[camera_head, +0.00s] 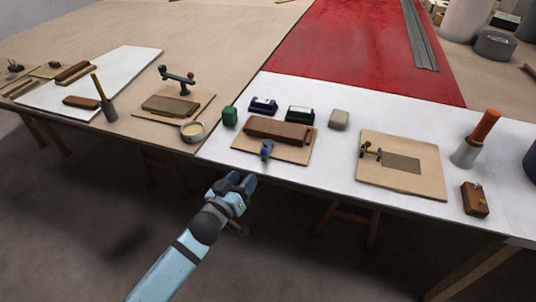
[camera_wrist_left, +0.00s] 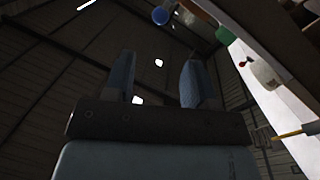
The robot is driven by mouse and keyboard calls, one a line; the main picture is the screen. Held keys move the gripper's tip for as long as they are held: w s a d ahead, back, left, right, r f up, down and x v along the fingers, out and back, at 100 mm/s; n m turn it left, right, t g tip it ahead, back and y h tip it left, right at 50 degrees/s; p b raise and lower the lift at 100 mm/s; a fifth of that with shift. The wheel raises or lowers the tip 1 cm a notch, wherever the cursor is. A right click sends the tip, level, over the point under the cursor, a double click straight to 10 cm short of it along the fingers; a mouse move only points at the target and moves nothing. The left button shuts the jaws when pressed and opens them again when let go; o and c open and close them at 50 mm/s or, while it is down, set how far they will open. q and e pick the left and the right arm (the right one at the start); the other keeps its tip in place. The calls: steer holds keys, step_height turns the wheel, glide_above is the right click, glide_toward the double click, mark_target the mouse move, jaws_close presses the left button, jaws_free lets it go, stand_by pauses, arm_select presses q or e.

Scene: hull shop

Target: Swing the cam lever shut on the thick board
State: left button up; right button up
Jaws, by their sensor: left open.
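A thick brown board (camera_head: 284,127) lies on a light wooden base on the near bench. A blue cam lever (camera_head: 266,149) stands at its front edge, its handle pointing toward me. My left gripper (camera_head: 240,182) is open and empty, in front of the bench edge, below and left of the lever and apart from it. In the left wrist view both fingers (camera_wrist_left: 157,82) stand apart with nothing between them. A round blue end (camera_wrist_left: 160,16) shows at the top there; I cannot tell for certain that it is the lever. My right gripper is not in view.
A green block (camera_head: 230,117), two dark blocks and a grey block (camera_head: 339,119) stand around the board. Another jig with a small brass lever (camera_head: 370,150) is at right. The floor in front is clear.

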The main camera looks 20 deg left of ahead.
mark_target(262, 154)
arm_select(q)
steer(key=w, duration=0.4)
steer(key=w+d+b, duration=0.1)
steer(key=w, duration=0.3)
steer(key=w+d, duration=0.1)
steer(key=w, duration=0.3)
steer(key=shift+w+d, duration=0.15)
jaws_close()
